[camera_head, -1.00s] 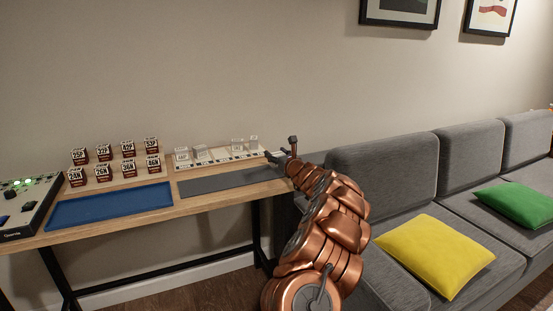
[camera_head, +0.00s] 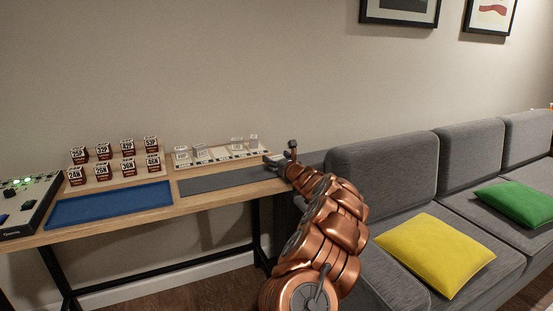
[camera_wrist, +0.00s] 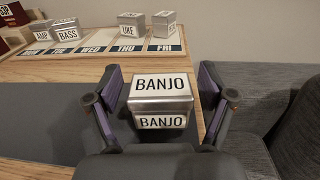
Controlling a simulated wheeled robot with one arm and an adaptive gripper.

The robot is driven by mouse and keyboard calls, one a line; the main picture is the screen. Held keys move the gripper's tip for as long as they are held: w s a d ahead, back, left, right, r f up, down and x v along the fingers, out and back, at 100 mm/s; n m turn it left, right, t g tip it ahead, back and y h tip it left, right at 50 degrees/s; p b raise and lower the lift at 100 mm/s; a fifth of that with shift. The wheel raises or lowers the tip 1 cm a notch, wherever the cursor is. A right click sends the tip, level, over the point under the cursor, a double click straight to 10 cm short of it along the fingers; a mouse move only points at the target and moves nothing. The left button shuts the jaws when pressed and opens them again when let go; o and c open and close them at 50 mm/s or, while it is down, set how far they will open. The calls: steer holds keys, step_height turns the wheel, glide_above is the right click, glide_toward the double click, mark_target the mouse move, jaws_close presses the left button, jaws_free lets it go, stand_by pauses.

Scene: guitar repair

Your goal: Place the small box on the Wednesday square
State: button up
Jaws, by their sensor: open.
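A small silver box labelled BANJO (camera_wrist: 160,88) stands between the two fingers of my gripper (camera_wrist: 160,98) in the wrist view. The fingers are open on either side of it, with no clear grip. My gripper also shows in the head view (camera_head: 278,158), at the right end of the workbench; the BANJO box is hard to make out there. A white weekday board (camera_wrist: 95,67) lies beyond it. The WED square (camera_wrist: 96,40) looks bare. Other labelled silver boxes stand at MON, TUE, THU and FRI, including BASS (camera_wrist: 67,31) and UKE (camera_wrist: 131,27).
The workbench (camera_head: 215,202) carries a blue mat (camera_head: 110,205), a dark grey mat (camera_head: 225,181) and several labelled boxes on a stand (camera_head: 115,170). A control panel (camera_head: 30,205) is at far left. A grey sofa (camera_head: 385,175) stands right of the bench.

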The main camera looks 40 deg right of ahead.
stand_by(0.4)
steer(key=shift+s+r, duration=0.15)
steer(key=shift+s, duration=0.45)
steer(key=shift+f+v, duration=0.2)
steer(key=shift+v, duration=3.05)
steer(key=shift+a, duration=0.15)
